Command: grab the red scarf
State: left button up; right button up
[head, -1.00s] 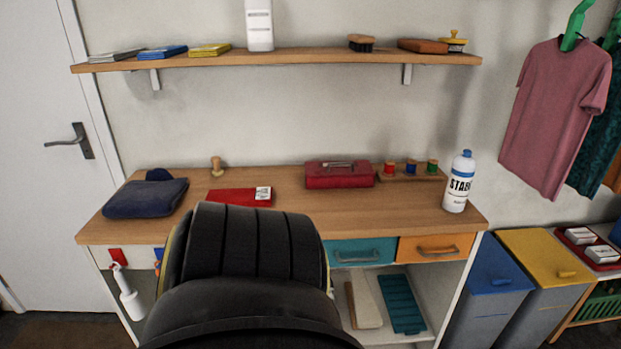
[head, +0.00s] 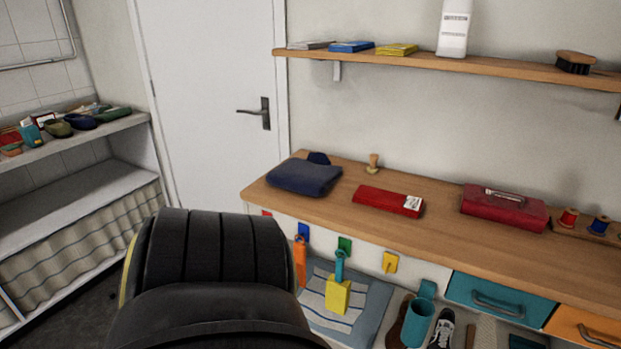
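A flat red folded item with a white tag (head: 387,201) lies on the wooden worktop in the head view, right of the dark blue folded cloth. It looks like the red scarf, but I cannot tell its material for certain. Nothing is touching it from above. A black rounded part of my own body fills the lower left middle of the view and hides part of the floor and the bench's left end. Neither of my grippers shows.
The wooden worktop (head: 430,231) also holds a dark blue folded cloth (head: 304,177), a red toolbox (head: 503,207) and thread spools (head: 568,220). A wall shelf (head: 470,68) runs above it. A door (head: 214,90) and a shelf unit (head: 75,139) with small items stand at the left.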

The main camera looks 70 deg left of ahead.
aim_at(397, 203)
jog(key=u, duration=1.95)
